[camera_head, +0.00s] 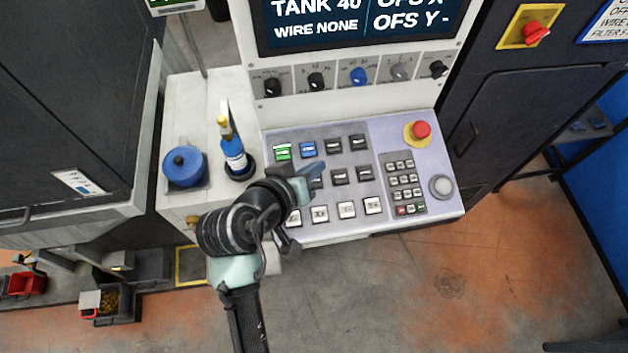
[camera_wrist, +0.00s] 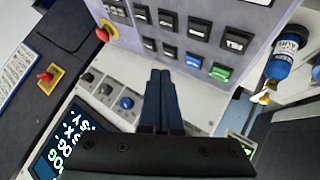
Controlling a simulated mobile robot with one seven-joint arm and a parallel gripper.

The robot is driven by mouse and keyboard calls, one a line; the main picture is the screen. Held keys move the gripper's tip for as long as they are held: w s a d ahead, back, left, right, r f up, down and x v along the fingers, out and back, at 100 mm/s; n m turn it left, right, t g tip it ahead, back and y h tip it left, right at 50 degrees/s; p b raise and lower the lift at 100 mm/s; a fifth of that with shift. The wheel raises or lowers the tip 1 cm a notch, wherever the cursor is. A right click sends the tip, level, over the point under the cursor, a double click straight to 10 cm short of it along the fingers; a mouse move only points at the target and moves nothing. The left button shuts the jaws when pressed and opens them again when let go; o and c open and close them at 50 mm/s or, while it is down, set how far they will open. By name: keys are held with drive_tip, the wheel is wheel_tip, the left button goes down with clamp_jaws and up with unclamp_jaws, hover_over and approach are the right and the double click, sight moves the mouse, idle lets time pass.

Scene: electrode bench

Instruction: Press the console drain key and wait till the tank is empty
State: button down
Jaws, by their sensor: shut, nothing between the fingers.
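The console (camera_head: 378,205) has a sloped panel with rows of keys. A lit green key (camera_head: 282,151) and a blue key (camera_head: 308,149) are at the left of its top row, with black keys beside them. They also show in the wrist view as green (camera_wrist: 220,72) and blue (camera_wrist: 194,61). Key labels are too small to read, so I cannot tell which is drain. The screen (camera_head: 360,22) reads TANK 40 and WIRE NONE. My gripper (camera_head: 312,170) is shut and empty over the left key block, hiding some keys. Its fingertips (camera_wrist: 160,74) show near the black keys; contact cannot be told.
A blue bottle (camera_head: 233,152) and a blue lidded pot (camera_head: 184,165) stand left of the keys. A red emergency button (camera_head: 420,131), number pad (camera_head: 405,183) and round grey knob (camera_head: 441,186) are to the right. Selector knobs (camera_head: 358,76) line the upright panel.

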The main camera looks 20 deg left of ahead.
drive_tip(key=f+b, duration=0.1)
drive_tip(key=f, duration=0.1)
drive_tip(key=f+b, duration=0.2)
drive_tip(key=w+f+b, duration=0.1)
drive_tip(key=f+b, duration=0.1)
drive_tip(key=shift+a+f, duration=0.3)
drive_tip(key=shift+a, duration=0.1)
drive_tip(key=shift+f, duration=0.1)
idle(1.5)
drive_tip(key=shift+w+f+b, duration=0.15)
drive_tip(key=shift+f+b, duration=0.15)
drive_tip(key=shift+f, duration=0.4)
idle(0.8)
drive_tip(key=shift+r+p, duration=0.55)
drive_tip(key=shift+r, duration=0.25)
drive_tip(key=r+p, duration=0.3)
drive_tip(key=s+r+p, duration=0.1)
drive_tip(key=r, duration=0.1)
drive_tip(key=shift+d+p, duration=0.35)
drive_tip(key=shift+p, duration=0.05)
